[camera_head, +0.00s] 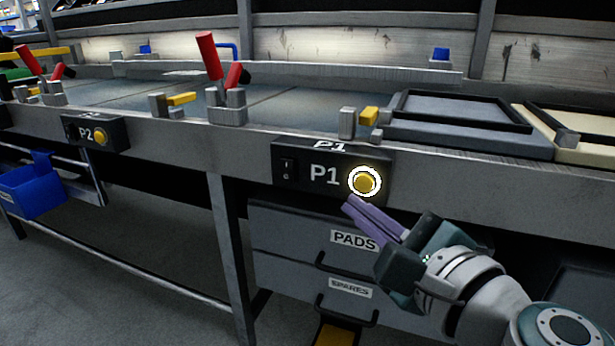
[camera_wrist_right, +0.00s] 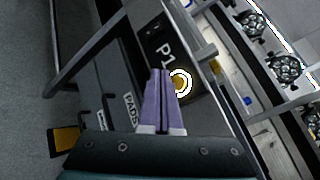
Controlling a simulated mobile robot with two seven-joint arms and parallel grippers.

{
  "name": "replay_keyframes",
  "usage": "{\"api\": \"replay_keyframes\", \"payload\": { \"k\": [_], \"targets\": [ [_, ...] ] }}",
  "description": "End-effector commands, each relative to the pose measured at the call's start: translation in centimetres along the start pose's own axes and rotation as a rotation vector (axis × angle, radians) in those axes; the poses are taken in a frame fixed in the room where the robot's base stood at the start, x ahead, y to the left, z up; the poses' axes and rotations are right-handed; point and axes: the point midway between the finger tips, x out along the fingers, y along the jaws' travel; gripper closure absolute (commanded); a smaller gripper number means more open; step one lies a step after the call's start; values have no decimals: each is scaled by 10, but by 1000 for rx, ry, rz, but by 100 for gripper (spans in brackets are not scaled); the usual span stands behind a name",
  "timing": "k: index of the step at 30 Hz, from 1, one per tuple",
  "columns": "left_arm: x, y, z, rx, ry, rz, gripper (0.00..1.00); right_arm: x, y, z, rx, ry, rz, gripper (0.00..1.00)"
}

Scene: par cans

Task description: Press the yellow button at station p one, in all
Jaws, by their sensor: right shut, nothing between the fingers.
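The yellow button (camera_head: 365,181) sits in a lit white ring on the right side of the black P1 box (camera_head: 292,172), on the front edge of the bench. It also shows in the right wrist view (camera_wrist_right: 180,83), just beyond the fingertips. My right gripper (camera_head: 350,205) is shut and empty, its purple fingers together. Its tips are just below and left of the button in the head view; I cannot tell if they touch the box. My left gripper is not in view.
A second box, P2 (camera_head: 95,134), with its own yellow button is further left. Drawers marked PADS (camera_head: 354,240) and SPARES hang below P1. Red-handled clamps (camera_head: 209,56) and a dark tray (camera_head: 460,108) are on the bench. A blue bin (camera_head: 32,190) hangs at the left.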

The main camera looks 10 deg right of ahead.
Motion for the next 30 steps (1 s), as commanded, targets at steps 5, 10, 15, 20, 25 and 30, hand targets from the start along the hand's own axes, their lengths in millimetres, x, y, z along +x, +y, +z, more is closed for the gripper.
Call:
{"api": "replay_keyframes", "payload": {
  "k": [5, 10, 15, 20, 25, 30],
  "targets": [
    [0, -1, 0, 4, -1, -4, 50, -13, 10, 9, 1, 0, 1, 100],
    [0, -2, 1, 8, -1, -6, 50, -18, 13, 14, 0, 0, -1, 100],
    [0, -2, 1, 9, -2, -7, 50, -18, 13, 14, 0, 0, 0, 100],
    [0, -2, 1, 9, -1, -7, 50, -18, 13, 14, 0, 0, 0, 100],
    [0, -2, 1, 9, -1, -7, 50, -18, 13, 14, 0, 0, 0, 100],
    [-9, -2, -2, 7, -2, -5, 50, -20, 7, 23, -31, -14, 12, 100]
  ]
}}
